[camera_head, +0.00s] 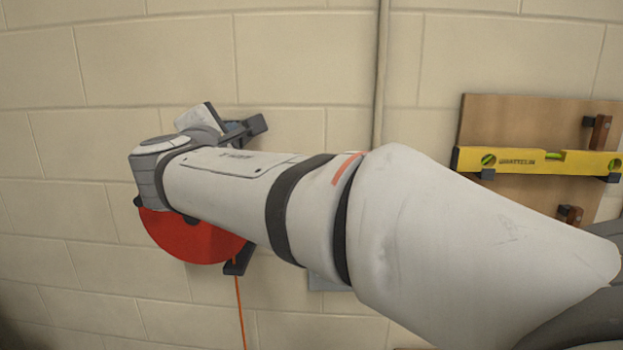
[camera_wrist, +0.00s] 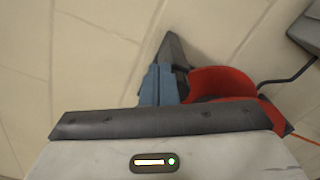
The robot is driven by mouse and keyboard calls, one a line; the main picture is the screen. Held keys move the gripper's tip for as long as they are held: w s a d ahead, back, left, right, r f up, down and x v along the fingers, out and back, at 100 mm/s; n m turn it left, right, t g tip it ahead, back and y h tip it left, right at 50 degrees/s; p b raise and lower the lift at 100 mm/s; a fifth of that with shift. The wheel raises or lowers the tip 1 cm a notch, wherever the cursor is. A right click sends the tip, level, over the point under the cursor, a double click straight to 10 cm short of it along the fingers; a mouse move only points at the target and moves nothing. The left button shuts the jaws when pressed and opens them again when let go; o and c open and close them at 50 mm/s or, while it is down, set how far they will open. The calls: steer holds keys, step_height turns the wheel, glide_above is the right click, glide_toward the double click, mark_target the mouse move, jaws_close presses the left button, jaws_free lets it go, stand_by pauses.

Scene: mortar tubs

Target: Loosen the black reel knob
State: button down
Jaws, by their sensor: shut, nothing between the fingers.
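A red reel (camera_head: 195,238) hangs against the block wall, its upper part hidden behind my arm. It also shows in the wrist view (camera_wrist: 222,82), right of my gripper, partly hidden by the gripper body. The black reel knob cannot be made out in either view. My gripper (camera_wrist: 168,74) has blue fingers, close together and empty. They point up the wrist view beside the reel's edge, at a dark angular piece that I cannot clearly assign. In the head view, only a bit of blue shows behind my wrist.
An orange line (camera_head: 240,312) hangs below the reel, by a dark bracket (camera_head: 240,262). To the right, a yellow spirit level (camera_head: 540,161) rests on a wooden board (camera_head: 510,108). A vertical pipe (camera_head: 381,75) runs up the wall. The wall left of the reel is bare.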

steer(key=s+b, duration=0.2)
steer(key=s, duration=0.4)
steer(key=shift+a, duration=0.15)
steer(key=shift+r+p, duration=0.15)
steer(key=shift+p, duration=0.15)
steer(key=w+n+p, duration=0.6)
steer(key=shift+d+f+p, duration=0.25)
steer(key=shift+f+p, duration=0.05)
steer(key=shift+p, duration=0.05)
stand_by(0.4)
steer(key=shift+a+f, duration=0.15)
steer(key=shift+f, duration=0.1)
stand_by(0.8)
